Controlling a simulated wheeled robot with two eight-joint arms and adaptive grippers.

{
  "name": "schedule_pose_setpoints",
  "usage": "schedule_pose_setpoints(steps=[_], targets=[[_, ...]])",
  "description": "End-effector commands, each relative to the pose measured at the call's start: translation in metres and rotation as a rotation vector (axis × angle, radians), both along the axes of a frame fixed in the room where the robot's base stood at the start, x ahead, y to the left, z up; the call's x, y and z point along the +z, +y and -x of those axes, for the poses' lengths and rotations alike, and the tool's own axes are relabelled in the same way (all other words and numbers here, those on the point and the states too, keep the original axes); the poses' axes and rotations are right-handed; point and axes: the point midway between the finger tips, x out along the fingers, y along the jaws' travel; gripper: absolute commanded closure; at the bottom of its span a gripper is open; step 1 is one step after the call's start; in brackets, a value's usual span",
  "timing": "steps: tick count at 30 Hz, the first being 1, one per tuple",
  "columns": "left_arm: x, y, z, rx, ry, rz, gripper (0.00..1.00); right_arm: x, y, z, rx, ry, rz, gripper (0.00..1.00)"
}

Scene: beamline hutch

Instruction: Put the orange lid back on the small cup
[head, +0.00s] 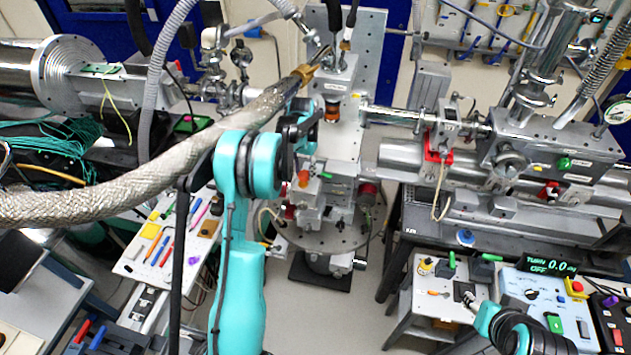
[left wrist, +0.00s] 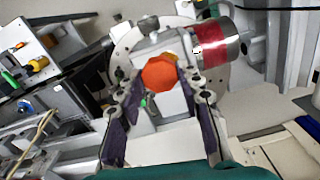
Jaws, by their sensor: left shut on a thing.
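The orange lid (left wrist: 160,74) is at the fingertips of my left gripper (left wrist: 161,84) in the left wrist view, with a finger on either side. My left gripper is shut on it. In the head view the left gripper (head: 303,164) hangs over the sample stage at the centre, and the lid (head: 303,178) shows as a small orange spot below it. I cannot make out the small cup; it may be hidden by the lid or gripper. My right gripper (head: 472,299) is low at the right, over the side bench, and its jaws are unclear.
A metal cylinder with a red band (left wrist: 213,44) stands close to the right of the lid. The round stage plate (head: 330,236) lies below. A tool board (head: 165,245) is at the left, and a control box (head: 545,300) at the right. A braided hose (head: 150,170) crosses the upper left.

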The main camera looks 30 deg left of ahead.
Motion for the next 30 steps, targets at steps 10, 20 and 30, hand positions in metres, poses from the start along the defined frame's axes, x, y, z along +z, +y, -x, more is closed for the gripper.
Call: schedule_pose_setpoints(steps=[10,20,30], targets=[[0.005,0.013,-0.004,0.006,0.000,0.000,0.84,0.008,0.000,0.000,0.000,0.000,0.000,0.60],[-0.020,0.012,-0.004,0.005,0.000,0.000,0.84,-0.004,0.000,0.000,0.000,0.000,0.000,0.60],[-0.039,0.012,-0.004,0.005,0.000,0.000,0.84,-0.012,0.000,0.000,0.000,0.000,0.000,0.60]])
